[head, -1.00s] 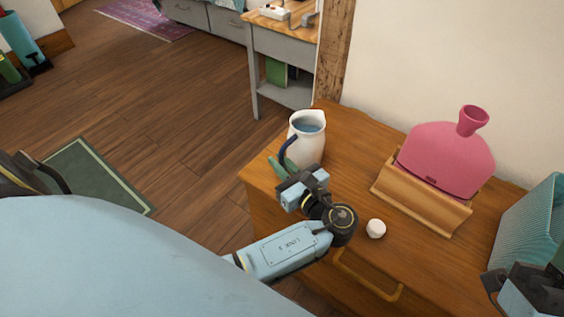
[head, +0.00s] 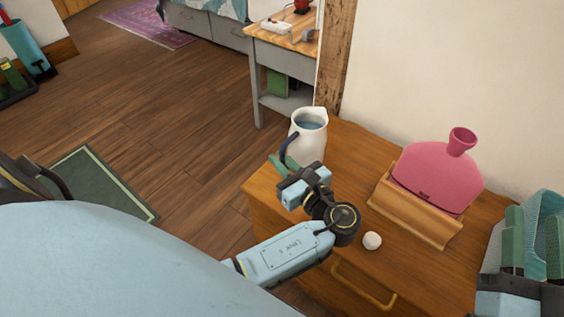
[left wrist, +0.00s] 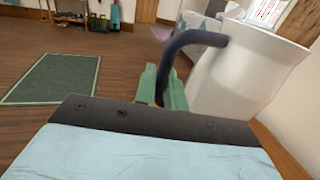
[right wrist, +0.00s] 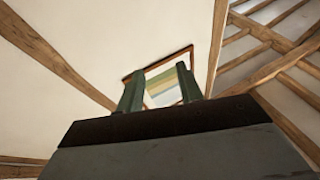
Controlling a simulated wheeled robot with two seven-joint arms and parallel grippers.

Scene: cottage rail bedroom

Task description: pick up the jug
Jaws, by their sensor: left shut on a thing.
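The jug (head: 311,146) is white with a dark blue handle and bluish liquid inside. It is at the far left corner of the wooden dresser, close to upright. My left gripper (head: 283,166) is shut on the handle, on the jug's left side. The left wrist view shows the jug (left wrist: 240,75) at right and the dark handle (left wrist: 184,48) running down between the green fingers (left wrist: 160,88). The jug's base is partly hidden, but it looks slightly above the dresser top. My right gripper (head: 532,240) is at the lower right, open and empty, its fingers apart.
The dresser (head: 345,175) holds a pink bottle-like object (head: 435,180) in a wooden stand (head: 415,213), a small white ball (head: 372,240) and a ribbed teal container (head: 545,210). A grey side table (head: 285,60) stands behind the jug. Open floor lies left.

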